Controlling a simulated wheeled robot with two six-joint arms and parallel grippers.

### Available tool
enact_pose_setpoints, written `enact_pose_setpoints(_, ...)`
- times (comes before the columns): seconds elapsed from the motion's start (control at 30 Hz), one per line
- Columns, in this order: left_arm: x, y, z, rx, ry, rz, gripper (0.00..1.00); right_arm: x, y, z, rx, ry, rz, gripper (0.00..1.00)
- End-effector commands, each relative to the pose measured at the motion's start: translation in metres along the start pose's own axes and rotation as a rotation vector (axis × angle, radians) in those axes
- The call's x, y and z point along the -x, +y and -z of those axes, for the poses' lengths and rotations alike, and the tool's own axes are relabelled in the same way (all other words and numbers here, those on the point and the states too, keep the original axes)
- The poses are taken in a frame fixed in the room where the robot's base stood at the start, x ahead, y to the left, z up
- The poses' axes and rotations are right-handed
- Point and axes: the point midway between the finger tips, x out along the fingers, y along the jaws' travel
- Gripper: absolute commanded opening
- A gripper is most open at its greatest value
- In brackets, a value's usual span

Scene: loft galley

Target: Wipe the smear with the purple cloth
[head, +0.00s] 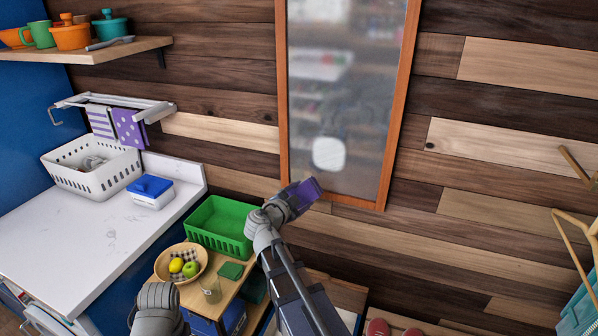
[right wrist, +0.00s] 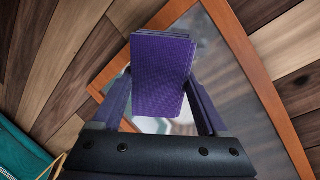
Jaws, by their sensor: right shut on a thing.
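My right gripper (head: 298,195) is shut on a folded purple cloth (head: 310,187), close to the lower left of a wood-framed mirror (head: 345,95). The right wrist view shows the plain purple cloth (right wrist: 162,75) between the fingers of the right gripper (right wrist: 160,105), with the mirror behind it. I cannot tell whether the cloth touches the mirror or its frame. The mirror glass looks hazy, and a pale rounded patch (head: 329,154) shows low on it; I cannot tell whether this is the smear or a reflection. Of my left arm only a grey part shows at the bottom; its fingers do not show.
A striped cloth (head: 102,122) and a dotted purple cloth (head: 129,128) hang on a wall rack. A white basket (head: 92,180) and a blue-topped box (head: 150,190) stand on the counter.

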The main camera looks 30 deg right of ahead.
Motion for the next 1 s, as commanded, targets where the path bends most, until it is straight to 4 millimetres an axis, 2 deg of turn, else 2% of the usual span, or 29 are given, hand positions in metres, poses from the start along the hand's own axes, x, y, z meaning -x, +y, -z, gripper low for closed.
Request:
enact_pose_setpoints(0.03, 0.005, 0.000, 0.000, 0.000, 0.000, 0.000, 1.00, 0.002, -0.012, 0.013, 0.007, 0.024, 0.065, 0.22)
enact_pose_setpoints(0.1, 0.007, -0.001, 0.000, 0.000, 0.000, 0.000, 1.00, 0.004, -0.027, 0.024, 0.013, 0.047, 0.142, 0.22)
enact_pose_setpoints(0.3, 0.009, -0.001, -0.001, 0.000, 0.000, 0.000, 1.00, 0.008, -0.050, 0.036, 0.018, 0.074, 0.258, 0.22)
enact_pose_setpoints(0.67, 0.009, -0.001, -0.001, 0.000, 0.000, 0.000, 1.00, 0.005, -0.054, 0.036, 0.018, 0.078, 0.273, 0.22)
enact_pose_setpoints(1.0, 0.009, -0.001, -0.001, 0.000, 0.000, 0.000, 1.00, -0.019, -0.061, 0.038, 0.017, 0.079, 0.270, 0.22)
